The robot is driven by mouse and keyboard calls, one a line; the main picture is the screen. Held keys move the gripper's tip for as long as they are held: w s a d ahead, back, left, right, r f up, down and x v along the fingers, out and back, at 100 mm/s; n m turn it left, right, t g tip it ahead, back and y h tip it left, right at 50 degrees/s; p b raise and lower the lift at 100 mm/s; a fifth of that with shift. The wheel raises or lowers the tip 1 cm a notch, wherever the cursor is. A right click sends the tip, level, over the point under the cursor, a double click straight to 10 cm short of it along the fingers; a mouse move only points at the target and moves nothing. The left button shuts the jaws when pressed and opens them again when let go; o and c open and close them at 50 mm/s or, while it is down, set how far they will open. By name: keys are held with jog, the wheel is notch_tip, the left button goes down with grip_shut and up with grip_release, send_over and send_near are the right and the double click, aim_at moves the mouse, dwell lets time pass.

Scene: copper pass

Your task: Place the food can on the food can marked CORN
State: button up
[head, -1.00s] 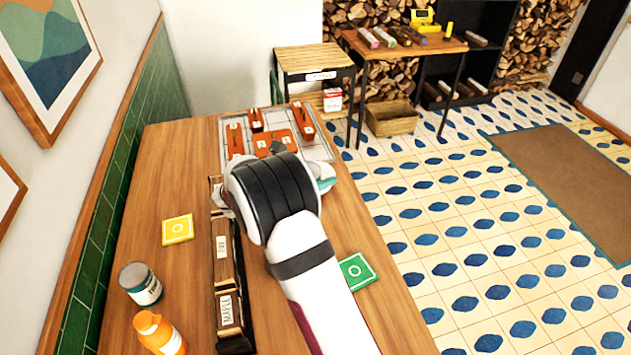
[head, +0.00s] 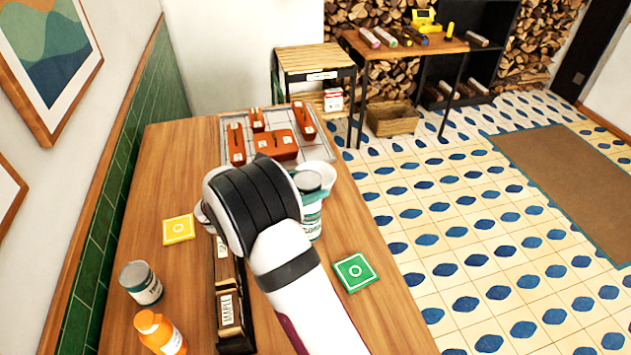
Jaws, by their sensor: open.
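A tall column of teal-and-white labelled metal cans (head: 311,222) stands on the table just right of my wrist. It looks like one can (head: 308,183) resting upright on another. The lettering on the lower label is too small to read, and part of the column is hidden behind my arm. Another can (head: 141,283) with a dark green label stands apart at the front left. My gripper (head: 203,214) is left of the column, open and apart from it. Its fingers are mostly hidden by my wrist.
An orange bottle (head: 160,333) stands front left. A dark rack of labelled blocks (head: 231,305) runs beneath my arm. A yellow tile (head: 178,229) and a green tile (head: 355,272) lie flat. A grid tray (head: 315,150) with orange blocks is at the back.

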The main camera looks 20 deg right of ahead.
jog(key=v, duration=0.8)
jog(key=s+d+r+m+g+y, duration=0.2)
jog(key=s+d+m+g, duration=0.15)
jog(key=s+m, duration=0.35)
jog(key=s+d+r+m+g+y, duration=0.1)
jog(key=s+d+r+m+g, duration=0.15)
jog(key=s+d+m, duration=0.5)
jog(key=s+a+m+y, duration=0.3)
jog(key=s+m, duration=0.2)
jog(key=s, duration=0.2)
jog(key=s+a+f+m+g+y, duration=0.1)
jog(key=s+a+m+y, duration=0.2)
jog(key=s+a+m, duration=0.1)
jog(key=s+a+m+y, duration=0.3)
jog(key=s+m, duration=0.3)
jog(key=s, duration=0.3)
jog(key=shift+s+a+f+y, duration=0.25)
jog(key=shift+s+f+y, duration=0.05)
jog(key=shift+y, duration=0.3)
jog(key=shift+g, duration=0.3)
